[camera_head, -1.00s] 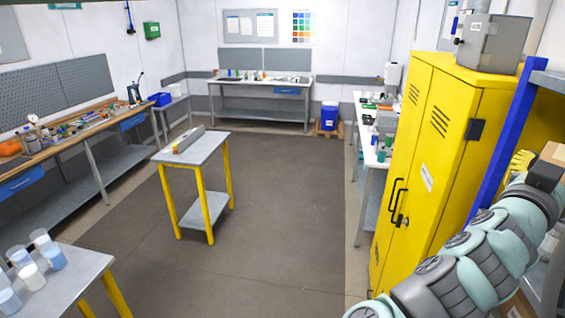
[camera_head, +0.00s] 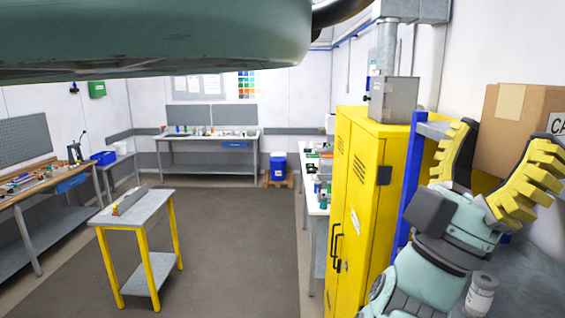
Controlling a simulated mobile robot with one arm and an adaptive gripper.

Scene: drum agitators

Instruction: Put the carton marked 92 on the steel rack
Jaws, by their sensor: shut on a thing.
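My gripper (camera_head: 507,140) is at the right of the head camera view, its two yellow ribbed fingers pointing up. It is shut on a brown carton (camera_head: 500,146) with a strip of pale tape, held up between the fingers. A white label with the letters "CA" shows at the right picture edge; the rest is cut off, so I cannot read a number. The steel rack, with a blue upright (camera_head: 409,190) and a grey top beam, stands just left of my gripper. My gripper and wrist hide much of the rack.
A yellow cabinet (camera_head: 362,190) with a grey box (camera_head: 393,99) on top stands left of the rack. A whitish cylinder (camera_head: 481,294) is below my wrist. A small table (camera_head: 135,207) stands on open floor. My own arm blocks the top left.

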